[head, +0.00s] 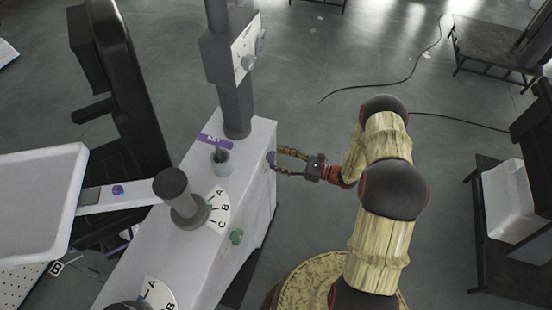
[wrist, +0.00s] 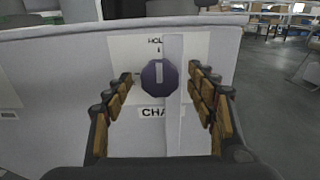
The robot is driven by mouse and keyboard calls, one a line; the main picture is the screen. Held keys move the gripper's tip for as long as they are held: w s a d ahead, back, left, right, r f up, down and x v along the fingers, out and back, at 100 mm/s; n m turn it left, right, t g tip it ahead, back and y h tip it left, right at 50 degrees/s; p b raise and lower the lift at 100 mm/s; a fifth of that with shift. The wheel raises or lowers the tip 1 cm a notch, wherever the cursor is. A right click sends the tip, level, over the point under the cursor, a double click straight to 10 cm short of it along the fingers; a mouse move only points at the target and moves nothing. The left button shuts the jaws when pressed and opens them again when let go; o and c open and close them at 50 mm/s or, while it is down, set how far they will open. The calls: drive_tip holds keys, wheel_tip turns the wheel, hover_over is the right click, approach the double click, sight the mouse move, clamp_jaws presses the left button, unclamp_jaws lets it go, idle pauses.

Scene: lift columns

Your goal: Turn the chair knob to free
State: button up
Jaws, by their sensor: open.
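The chair knob (wrist: 158,76) is a round dark purple knob with a pale upright bar on its face. It sits on a light label plate (wrist: 190,50) on the side of the white cabinet. Letters reading "HOL" show above it and "CHA" below it, partly covered by a pale vertical strip. In the head view the knob (head: 271,158) is a small purple spot on the cabinet's right side. My gripper (head: 278,162) is open, with its fingers on either side of the knob. The wrist view shows its fingers (wrist: 160,85) apart from the knob.
A white tray (head: 40,200) is at the left. Cables lie on open floor at the right.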

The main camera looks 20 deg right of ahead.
drive_tip(key=shift+x, duration=0.8)
drive_tip(key=shift+c, duration=1.4)
drive_tip(key=c, duration=0.8)
